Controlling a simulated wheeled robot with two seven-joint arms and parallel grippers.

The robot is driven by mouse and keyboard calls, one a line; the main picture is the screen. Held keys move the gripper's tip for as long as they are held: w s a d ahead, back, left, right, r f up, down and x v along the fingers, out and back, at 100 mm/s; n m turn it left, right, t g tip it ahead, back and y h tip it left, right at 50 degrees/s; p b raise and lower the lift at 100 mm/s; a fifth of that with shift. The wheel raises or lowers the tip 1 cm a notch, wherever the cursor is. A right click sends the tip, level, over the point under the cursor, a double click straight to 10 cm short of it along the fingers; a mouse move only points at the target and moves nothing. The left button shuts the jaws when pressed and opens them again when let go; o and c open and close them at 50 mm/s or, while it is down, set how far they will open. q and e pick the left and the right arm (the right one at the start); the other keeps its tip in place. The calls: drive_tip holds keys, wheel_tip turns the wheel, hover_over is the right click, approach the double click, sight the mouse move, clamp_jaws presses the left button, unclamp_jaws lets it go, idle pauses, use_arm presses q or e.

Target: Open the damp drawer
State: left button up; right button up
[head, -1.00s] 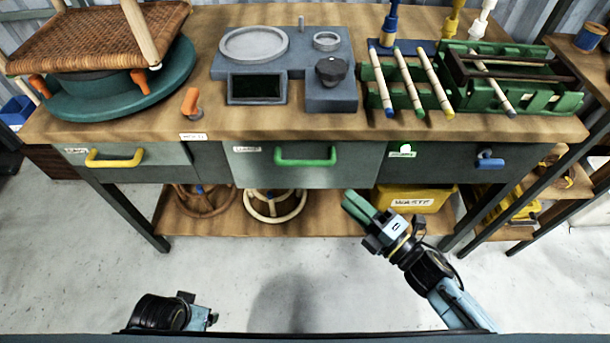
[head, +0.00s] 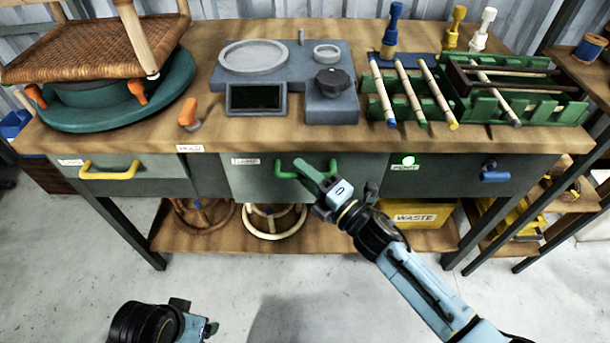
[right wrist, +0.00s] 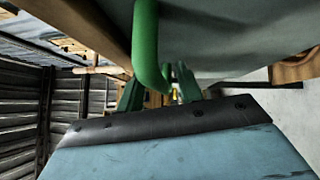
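The middle drawer (head: 245,181) is closed in the bench front. It has a green bar handle (head: 284,174) and a small label too small to read surely. My right gripper (head: 313,174) is at the right part of this handle. In the right wrist view, its two green fingertips (right wrist: 160,90) are apart, with the green handle (right wrist: 146,40) showing between them; I cannot tell whether they touch it. My left gripper (head: 208,328) is low at the bottom left, far from the drawers, with its fingers barely visible.
A closed drawer with a yellow handle (head: 108,174) is on the left, and one with a blue handle (head: 494,174) on the right. A green light (head: 408,161) glows above the right label. A yellow waste bin (head: 425,214) stands on the lower shelf. The floor in front is clear.

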clamp_jaws()
idle(0.3)
